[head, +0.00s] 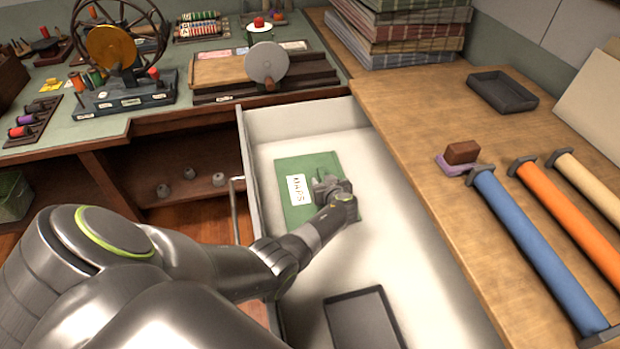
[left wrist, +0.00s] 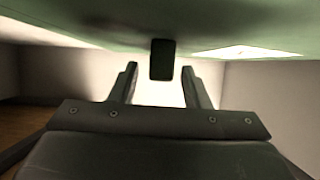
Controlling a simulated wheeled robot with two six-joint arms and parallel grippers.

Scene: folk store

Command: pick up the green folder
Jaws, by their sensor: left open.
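The green folder (head: 291,208) lies in the open white drawer, with a white lettered label on its left part. My left gripper (head: 323,186) is over the right part of the folder and hides some of it. In the left wrist view the folder (left wrist: 110,30) spans the top of the picture. There my left gripper's two fingers (left wrist: 160,84) are apart, with a dark upright tab (left wrist: 161,60) at the folder between them. The fingers do not appear to touch the tab. My right gripper does not show.
The drawer's left wall (head: 246,165) and back wall stand around the folder. A dark tray (head: 362,320) lies nearer in the drawer. The wooden counter (head: 420,120) on the right holds fabric rolls and a small dark tray (head: 502,92). The drawer floor right of the folder is clear.

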